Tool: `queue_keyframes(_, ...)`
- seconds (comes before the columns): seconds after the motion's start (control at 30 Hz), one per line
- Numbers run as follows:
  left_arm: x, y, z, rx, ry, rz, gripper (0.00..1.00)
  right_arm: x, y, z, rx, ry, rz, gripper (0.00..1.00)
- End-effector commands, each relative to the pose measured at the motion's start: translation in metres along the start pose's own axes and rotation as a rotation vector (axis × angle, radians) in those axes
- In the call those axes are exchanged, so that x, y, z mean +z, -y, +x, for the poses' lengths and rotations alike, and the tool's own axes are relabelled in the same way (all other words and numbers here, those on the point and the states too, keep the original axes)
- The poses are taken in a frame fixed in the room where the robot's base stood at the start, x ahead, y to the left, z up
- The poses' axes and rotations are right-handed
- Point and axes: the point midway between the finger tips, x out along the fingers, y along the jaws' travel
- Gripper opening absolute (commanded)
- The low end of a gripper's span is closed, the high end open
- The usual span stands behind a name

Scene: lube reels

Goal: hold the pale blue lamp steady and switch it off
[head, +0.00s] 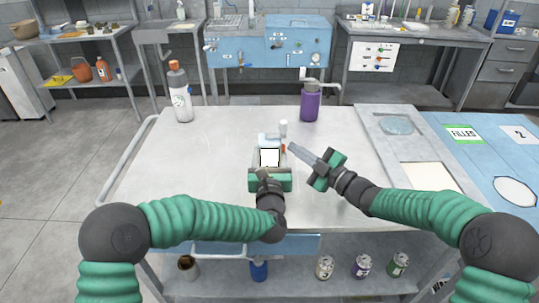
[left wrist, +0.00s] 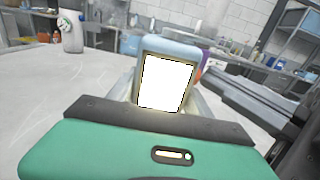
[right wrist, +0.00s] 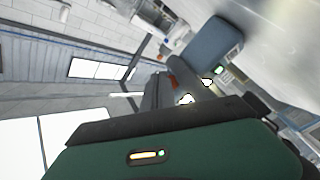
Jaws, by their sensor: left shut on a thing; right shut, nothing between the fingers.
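The pale blue lamp (head: 267,138) stands near the middle of the table, its white panel glowing brightly. It also shows upright in the left wrist view (left wrist: 170,47), facing that camera. My left gripper (head: 269,167) is shut on the lamp from the near side; its fingertips are mostly hidden. My right gripper (head: 291,148) is shut and empty, its tips just right of the lamp beside a small red part (head: 284,148), which looks like the switch. The red part also shows by the fingers in the right wrist view (right wrist: 172,84). I cannot tell whether the tips touch it.
A white bottle with an orange cap (head: 181,95) stands at the table's back left, and a purple bottle (head: 310,103) at the back right. A grey tray panel (head: 384,112) and a blue surface (head: 459,158) lie to the right. The table's left side is clear.

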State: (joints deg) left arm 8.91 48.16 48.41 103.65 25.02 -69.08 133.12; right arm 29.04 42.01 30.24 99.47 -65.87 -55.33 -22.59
Motion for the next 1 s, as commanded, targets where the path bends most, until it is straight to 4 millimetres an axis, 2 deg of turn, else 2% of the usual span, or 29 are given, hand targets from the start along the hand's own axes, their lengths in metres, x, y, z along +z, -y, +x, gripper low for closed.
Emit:
queue_keyframes(0.37, 0.0, 0.0, 0.0, 0.0, 0.0, -0.001, 0.0, 0.004, -0.004, -0.006, 0.001, 0.002, -0.001, 0.0)
queue_keyframes(0.8, 0.0, 0.0, 0.0, 0.001, 0.0, -0.001, 0.0, 0.03, -0.03, -0.041, 0.001, 0.003, -0.001, 0.0)
queue_keyframes(1.0, 0.0, 0.0, 0.0, 0.001, 0.0, -0.001, 0.0, 0.034, -0.034, -0.046, 0.001, 0.002, -0.001, 0.0)
